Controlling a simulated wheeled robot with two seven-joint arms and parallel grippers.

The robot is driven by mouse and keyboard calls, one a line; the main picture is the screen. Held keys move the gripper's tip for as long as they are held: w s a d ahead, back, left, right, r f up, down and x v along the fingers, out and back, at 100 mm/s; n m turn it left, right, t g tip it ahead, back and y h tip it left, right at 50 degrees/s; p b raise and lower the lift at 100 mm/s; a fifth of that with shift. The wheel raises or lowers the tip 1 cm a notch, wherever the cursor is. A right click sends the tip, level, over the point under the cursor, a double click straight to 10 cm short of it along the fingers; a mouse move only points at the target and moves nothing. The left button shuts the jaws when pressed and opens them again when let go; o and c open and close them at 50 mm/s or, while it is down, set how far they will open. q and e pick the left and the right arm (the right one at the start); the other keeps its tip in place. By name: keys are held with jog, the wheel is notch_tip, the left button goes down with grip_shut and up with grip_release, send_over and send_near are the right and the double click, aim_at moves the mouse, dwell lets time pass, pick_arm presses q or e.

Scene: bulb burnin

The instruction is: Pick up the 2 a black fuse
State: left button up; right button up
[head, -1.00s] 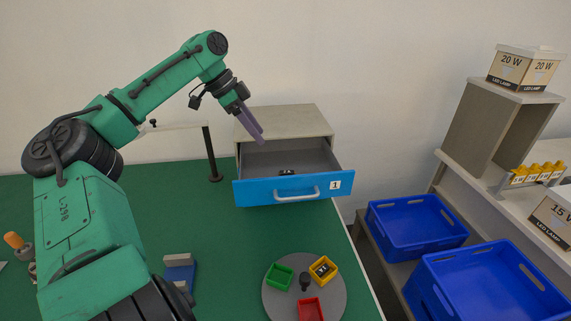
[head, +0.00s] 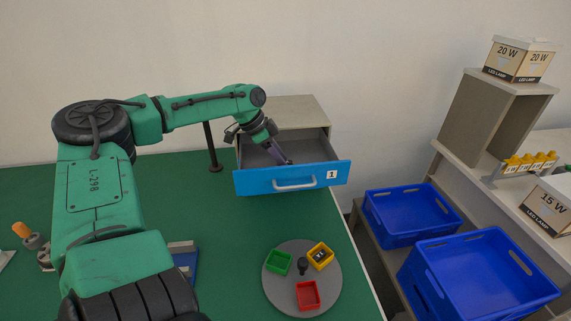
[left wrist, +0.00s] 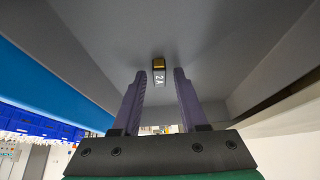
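The 2 A fuse (left wrist: 159,75) lies on the floor of the open drawer. In the left wrist view it is a small dark block with a white "2 A" label and a yellowish end. It is hidden in the head view. My left gripper (head: 285,159) reaches down into the drawer behind its blue front (head: 250,181), which is marked 1. In the left wrist view the purple fingers of the left gripper (left wrist: 160,79) are open and apart. The fuse shows between and beyond their tips, and nothing is held. My right gripper is not in view.
A grey turntable (head: 275,292) carries green (head: 277,262), red (head: 307,296) and yellow (head: 313,247) bins. A small dark piece lies in the yellow bin. Blue crates (head: 412,216) stand at the right. A black post (head: 212,150) stands left of the drawer.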

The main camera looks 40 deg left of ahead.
pick_arm(q)
grip_shut()
jog(key=shift+r, duration=0.1)
